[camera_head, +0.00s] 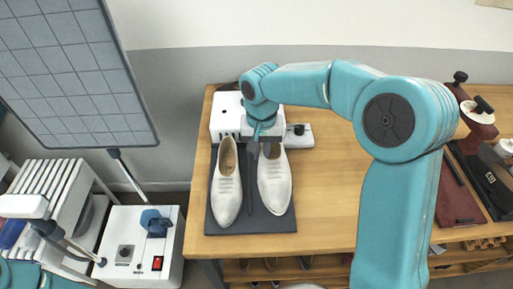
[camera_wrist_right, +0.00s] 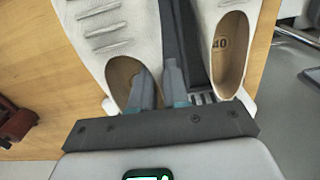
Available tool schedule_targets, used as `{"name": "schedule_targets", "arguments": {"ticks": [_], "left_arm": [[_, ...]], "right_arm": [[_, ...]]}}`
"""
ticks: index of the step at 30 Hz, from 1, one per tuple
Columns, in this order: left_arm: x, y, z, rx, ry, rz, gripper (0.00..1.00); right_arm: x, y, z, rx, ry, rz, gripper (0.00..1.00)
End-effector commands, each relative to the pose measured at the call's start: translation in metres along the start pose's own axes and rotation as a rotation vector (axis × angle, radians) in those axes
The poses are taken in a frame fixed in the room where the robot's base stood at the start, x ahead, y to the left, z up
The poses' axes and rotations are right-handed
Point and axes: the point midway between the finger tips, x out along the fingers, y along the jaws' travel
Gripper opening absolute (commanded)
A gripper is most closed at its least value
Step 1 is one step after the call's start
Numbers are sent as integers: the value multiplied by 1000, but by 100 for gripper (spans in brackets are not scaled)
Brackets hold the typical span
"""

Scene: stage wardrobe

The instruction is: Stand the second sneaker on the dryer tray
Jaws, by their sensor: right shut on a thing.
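Two white lace-up sneakers are side by side on the dark dryer tray (camera_head: 252,221), toes toward the front of the table. The left sneaker (camera_head: 227,192) stands apart from my grippers. My right gripper (camera_head: 263,148) is at the heel of the right sneaker (camera_head: 275,188) and shut on its collar. In the right wrist view, one finger of the gripper (camera_wrist_right: 158,72) is inside the opening of the held sneaker (camera_wrist_right: 100,40) and the other is outside. The other sneaker (camera_wrist_right: 230,55) is beside it. Whether the held sole touches the tray is unclear.
The white dryer housing (camera_head: 226,117) stands behind the heels. The wooden tabletop (camera_head: 325,190) right of the tray is clear, partly covered by my right arm. Dark red shoe-care items (camera_head: 457,198) lie at the far right. A white control box (camera_head: 140,245) stands left of the table.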

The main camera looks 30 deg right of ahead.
Motion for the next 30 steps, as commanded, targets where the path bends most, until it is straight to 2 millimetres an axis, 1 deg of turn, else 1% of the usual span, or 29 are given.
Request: {"name": "schedule_targets", "arguments": {"ticks": [1,3,18,22,30], "left_arm": [[6,-2,0,0,0,0,43],[10,-4,0,0,0,0,43],[41,-15,-1,0,0,0,43],[44,-16,-1,0,0,0,43],[44,-16,-1,0,0,0,43]], "right_arm": [[7,-1,0,-1,0,0,0],[13,-2,0,-2,0,0,0],[56,-7,2,-4,0,0,0],[60,-7,2,-4,0,0,0],[60,-6,1,-4,0,0,0]]}}
